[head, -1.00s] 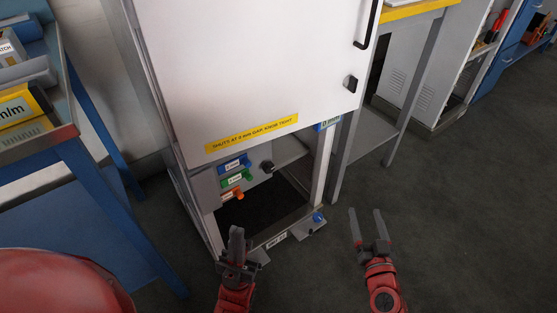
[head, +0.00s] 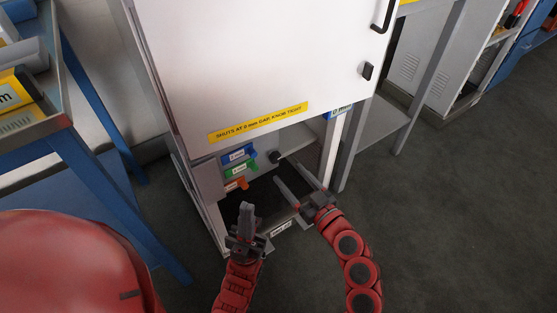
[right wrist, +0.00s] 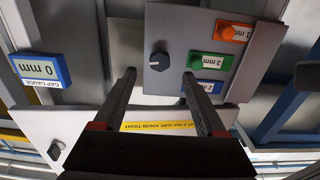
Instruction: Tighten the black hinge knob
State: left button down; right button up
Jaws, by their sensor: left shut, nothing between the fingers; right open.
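The black hinge knob (head: 274,156) sits on a grey panel below the white door, beside the coloured tabs. It shows in the right wrist view (right wrist: 159,62) as a round knob with a pale pointer line. My right gripper (head: 291,174) is open and empty in front of the cabinet opening, its fingers pointing toward the panel. In the right wrist view its fingertips (right wrist: 161,75) lie either side of the knob in the picture; contact is not visible. My left gripper (head: 246,211) is shut and empty, left of the right one, in front of the cabinet's lower opening.
Blue, green and orange tabs (head: 236,172) sit left of the knob. The white door (head: 260,60) carries a yellow strip, a handle and another black knob (head: 367,70). A blue gauge (right wrist: 40,70) reads 0 mm. A blue-framed bench (head: 85,165) stands left; floor is clear right.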

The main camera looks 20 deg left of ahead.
aim_at(277, 160)
jog(key=x, duration=0.6)
jog(key=shift+w+a, duration=0.2)
jog(key=shift+a, duration=0.05)
grip_shut()
